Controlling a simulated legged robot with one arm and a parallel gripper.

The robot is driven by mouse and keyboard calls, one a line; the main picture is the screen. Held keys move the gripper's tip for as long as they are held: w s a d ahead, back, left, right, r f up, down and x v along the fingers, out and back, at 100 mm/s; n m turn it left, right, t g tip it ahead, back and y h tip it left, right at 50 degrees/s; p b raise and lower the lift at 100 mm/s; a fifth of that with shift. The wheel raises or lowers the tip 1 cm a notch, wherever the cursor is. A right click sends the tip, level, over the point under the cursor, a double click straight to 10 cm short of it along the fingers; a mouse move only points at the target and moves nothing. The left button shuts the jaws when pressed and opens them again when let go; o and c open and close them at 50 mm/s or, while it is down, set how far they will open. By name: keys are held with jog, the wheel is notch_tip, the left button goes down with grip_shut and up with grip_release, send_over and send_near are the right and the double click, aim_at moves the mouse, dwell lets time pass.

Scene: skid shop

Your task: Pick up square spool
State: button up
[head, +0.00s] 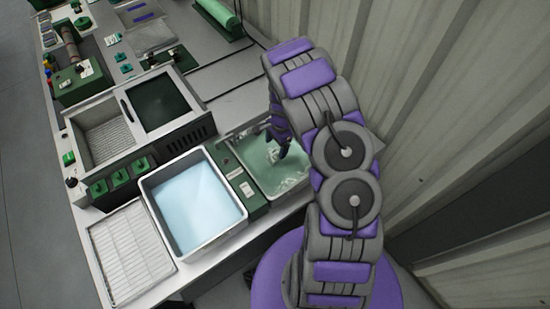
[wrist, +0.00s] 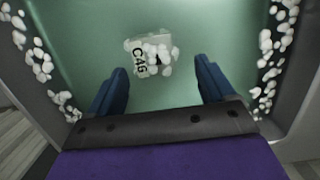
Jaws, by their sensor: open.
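My gripper (wrist: 160,70) is open, its two dark blue fingers apart with nothing between them. In the head view my gripper (head: 279,142) is over the green basin (head: 262,190), partly hidden by my arm. In the wrist view a small pale, squarish piece (wrist: 139,60) with dark lettering lies in the green basin, just ahead of the fingertips. White foam-like lumps cover part of it. I cannot tell for sure that it is the square spool.
More white lumps (wrist: 37,60) line the basin's sides, whose walls stand close on both sides of my gripper. A tray of pale blue liquid (head: 240,222) and a ribbed white tray (head: 97,262) are to the left. A corrugated wall (head: 450,130) stands at right.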

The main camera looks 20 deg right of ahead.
aim_at(274, 154)
jog(key=shift+a+f, duration=0.1)
jog(key=shift+f, duration=0.45)
jog(key=shift+s+a+f, duration=0.15)
jog(key=shift+a+f, duration=0.4)
jog(key=f, duration=0.1)
jog(key=f+b, duration=0.1)
jog(key=f, duration=0.1)
jog(key=shift+s+a+f, duration=0.2)
jog(key=shift+s+f, duration=0.05)
jog(key=shift+s, duration=0.05)
jog(key=shift+d+f, duration=0.15)
jog(key=shift+f, duration=0.3)
jog(key=shift+c, duration=0.2)
jog(key=shift+a+r, duration=0.1)
jog(key=shift+a, duration=0.1)
jog(key=c, duration=0.6)
jog(key=shift+d, duration=0.1)
jog(key=c, duration=0.7)
notch_tip(274, 154, up, 10)
jog(key=shift+p, duration=0.75)
